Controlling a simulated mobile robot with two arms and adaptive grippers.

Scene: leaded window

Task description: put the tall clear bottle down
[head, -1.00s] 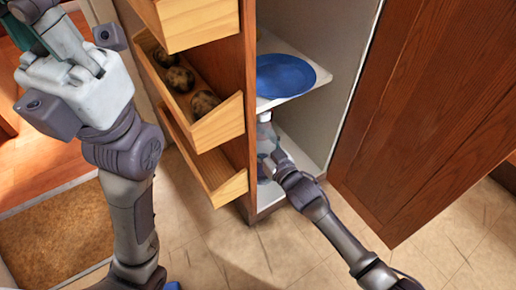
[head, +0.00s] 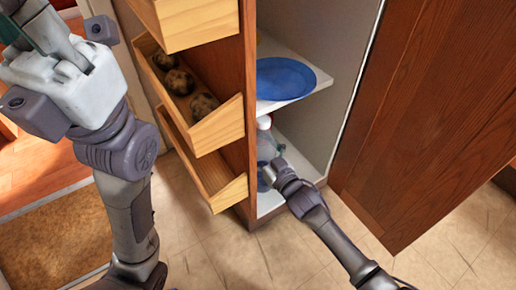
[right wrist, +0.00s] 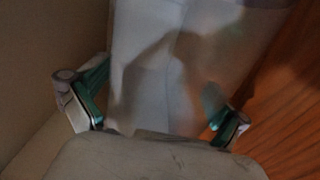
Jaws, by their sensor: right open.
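The tall clear bottle (head: 266,146) with a white top stands upright in the lower compartment of the open cupboard, below the shelf with the blue plate. Its lower part is partly hidden by my right gripper (head: 272,172), which is at its front. In the right wrist view my right gripper (right wrist: 158,118) is open, its teal-padded fingers wide apart, with a pale, blurred see-through shape in front of them. I cannot tell if they touch it. My left gripper (head: 28,45) is partly in view at the top left, cut off by the frame; its fingertips do not show clearly.
A blue plate (head: 288,78) lies on the white shelf (head: 306,93) above the bottle. A wooden door (head: 430,110) stands open at the right. Wooden racks (head: 208,135), one holding several potatoes, are at the left. Tiled floor (head: 240,250) is clear in front.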

